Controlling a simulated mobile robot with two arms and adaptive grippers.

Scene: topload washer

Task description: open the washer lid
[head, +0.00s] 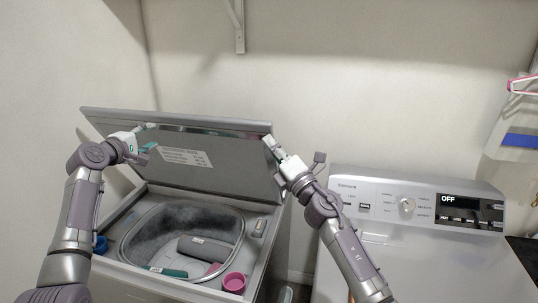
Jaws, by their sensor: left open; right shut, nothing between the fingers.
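The washer lid (215,155) is raised and tilted back, showing its grey underside with a white label. Below it the washer's top frame (262,213) and open drum (165,225) are exposed. My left gripper (147,140) is open at the left part of the lid's underside, close to the lid; I cannot tell if it touches. My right gripper (270,146) is shut and empty at the lid's right edge, near the upper right corner; contact is unclear.
A dark cylinder (205,249), a pink cup (234,282) and a green item (168,271) show in the washer opening. A second machine (420,250) with a control panel reading OFF stands to the right, across a narrow gap. Walls close off the back and left.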

